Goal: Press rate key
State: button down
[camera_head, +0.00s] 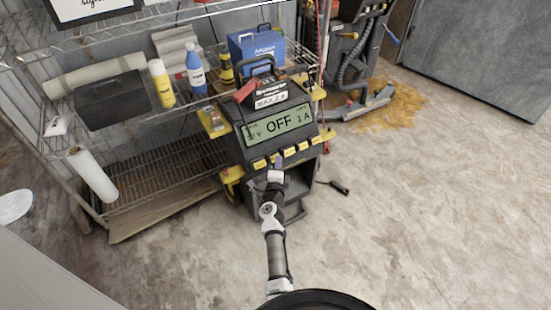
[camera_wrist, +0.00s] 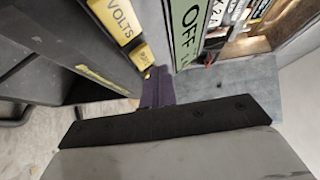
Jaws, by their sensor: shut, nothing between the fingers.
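The battery charger (camera_head: 240,130) stands upright in front of the wire shelf, a black unit with yellow trim. Its green display (camera_head: 279,125) reads "OFF" in large letters, with a volt figure and "1A" beside it. Below the display is a row of yellow keys (camera_head: 289,151); their labels are too small to read in the head view. In the wrist view the VOLTS key (camera_wrist: 120,20) is legible, and the neighbouring yellow key (camera_wrist: 143,55) has its label mostly hidden. My gripper (camera_head: 277,164) is shut and empty, its dark purple fingertips (camera_wrist: 158,75) close by that neighbouring key; I cannot tell whether they touch.
The wire shelf (camera_head: 165,150) behind holds a yellow bottle (camera_head: 161,83), a blue bottle (camera_head: 196,70), a black toolbox (camera_head: 110,100) and a blue box (camera_head: 256,47). A floor machine (camera_head: 350,60) stands behind right. The concrete floor at right is mostly clear.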

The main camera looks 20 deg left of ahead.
jog(key=shift+w+a+f, duration=0.1)
jog(key=shift+w+a+f, duration=0.15)
jog(key=shift+a, duration=0.05)
jog(key=shift+w+a+f+b, duration=0.2)
jog(key=shift+w+a+b, duration=0.1)
jog(key=shift+b, duration=0.1)
dwell(0.8)
jog(key=shift+s, duration=0.1)
jog(key=shift+s+d+r+p, duration=0.4)
jog(key=shift+s+d+p, duration=0.05)
jog(key=shift+d+p, duration=0.15)
jog(key=shift+r, duration=0.1)
jog(key=s+d+r+p, duration=0.2)
jog(key=d, duration=0.1)
jog(key=shift+s+d+r, duration=0.2)
jog(key=shift+s+r, duration=0.05)
jog(key=shift+s, duration=0.05)
dwell(0.4)
